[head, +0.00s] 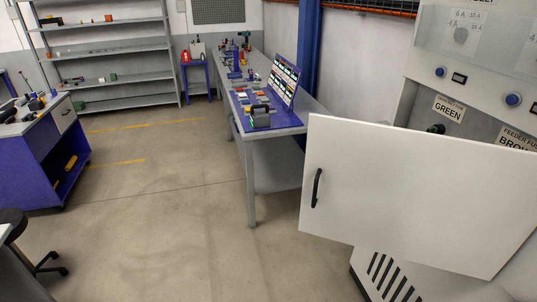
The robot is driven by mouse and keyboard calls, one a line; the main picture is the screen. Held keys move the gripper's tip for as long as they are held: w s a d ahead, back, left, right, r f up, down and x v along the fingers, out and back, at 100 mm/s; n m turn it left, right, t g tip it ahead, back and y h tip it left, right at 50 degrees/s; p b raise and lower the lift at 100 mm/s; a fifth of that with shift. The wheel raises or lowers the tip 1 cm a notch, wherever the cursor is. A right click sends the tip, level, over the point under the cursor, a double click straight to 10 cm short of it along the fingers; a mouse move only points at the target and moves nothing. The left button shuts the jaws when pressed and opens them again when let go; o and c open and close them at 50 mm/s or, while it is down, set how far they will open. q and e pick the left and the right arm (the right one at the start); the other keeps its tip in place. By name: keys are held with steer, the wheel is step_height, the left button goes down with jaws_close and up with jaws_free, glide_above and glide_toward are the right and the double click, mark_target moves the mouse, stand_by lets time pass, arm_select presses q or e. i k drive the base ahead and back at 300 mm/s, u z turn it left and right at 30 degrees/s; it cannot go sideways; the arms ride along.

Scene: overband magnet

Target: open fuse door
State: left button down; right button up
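The fuse door (415,200) is a white panel with a black bar handle (317,188) near its left edge. It stands swung out from the white cabinet (398,272), and the upper part of the opening shows behind it. Inside, a label reading GREEN (448,108) and a dark green knob-like part (436,129) show above the door's top edge. A second label, partly cut off, reads FEEDER FUSE (519,137). The door hides the lower part of the opening. Neither of my grippers is in view.
A long grey workbench (285,127) with parts and a blue display board (283,80) stands left of the door. A blue workbench (45,150) is at the far left, with a black stool (15,225) in front. Shelves (110,50) line the back. The middle floor is clear.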

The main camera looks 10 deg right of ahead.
mark_target(462, 206)
steer(key=z, duration=0.15)
steer(key=i, duration=0.9)
steer(key=z, duration=0.6)
